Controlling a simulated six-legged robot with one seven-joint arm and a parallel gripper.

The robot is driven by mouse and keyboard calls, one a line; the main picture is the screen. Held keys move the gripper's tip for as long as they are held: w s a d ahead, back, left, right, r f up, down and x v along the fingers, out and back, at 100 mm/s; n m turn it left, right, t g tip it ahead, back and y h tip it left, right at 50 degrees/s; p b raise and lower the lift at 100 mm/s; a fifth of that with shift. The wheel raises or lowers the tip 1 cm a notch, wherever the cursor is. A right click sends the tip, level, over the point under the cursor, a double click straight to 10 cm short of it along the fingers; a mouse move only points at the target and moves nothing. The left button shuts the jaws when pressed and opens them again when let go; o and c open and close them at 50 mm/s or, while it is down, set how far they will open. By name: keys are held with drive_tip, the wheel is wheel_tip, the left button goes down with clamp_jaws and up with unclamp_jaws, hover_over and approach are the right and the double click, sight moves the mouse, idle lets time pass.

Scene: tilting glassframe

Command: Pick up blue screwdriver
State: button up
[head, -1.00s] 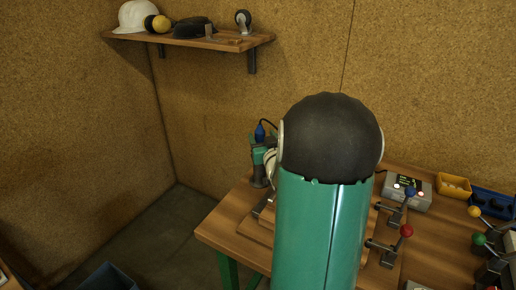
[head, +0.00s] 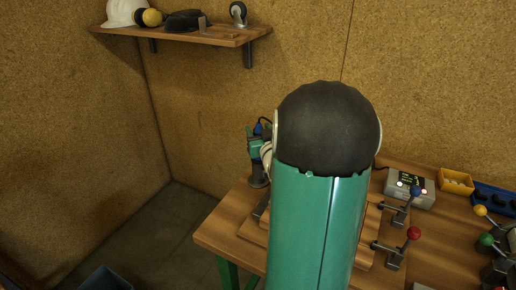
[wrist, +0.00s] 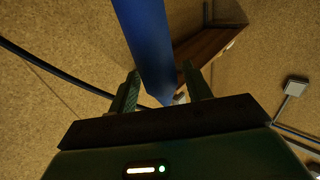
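In the head view a small blue part (head: 258,129) shows beside my green gripper (head: 252,135), left of my large arm link. That link hides much of the arm and bench.
A wall shelf (head: 215,36) holds a helmet and other gear. A dark cable (wrist: 50,68) crosses the wrist view.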

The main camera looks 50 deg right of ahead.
drive_tip(key=shift+w+f, duration=0.15)
drive_tip(key=shift+w, duration=0.05)
drive_tip(key=c, duration=0.4)
drive_tip(key=shift+s+a, duration=0.1)
drive_tip(key=shift+s, duration=0.2)
drive_tip(key=c, duration=0.3)
drive_tip(key=shift+c, duration=1.1)
drive_tip(key=shift+w, duration=0.2)
drive_tip(key=shift+s+r, duration=0.15)
drive_tip(key=shift+r, duration=0.1)
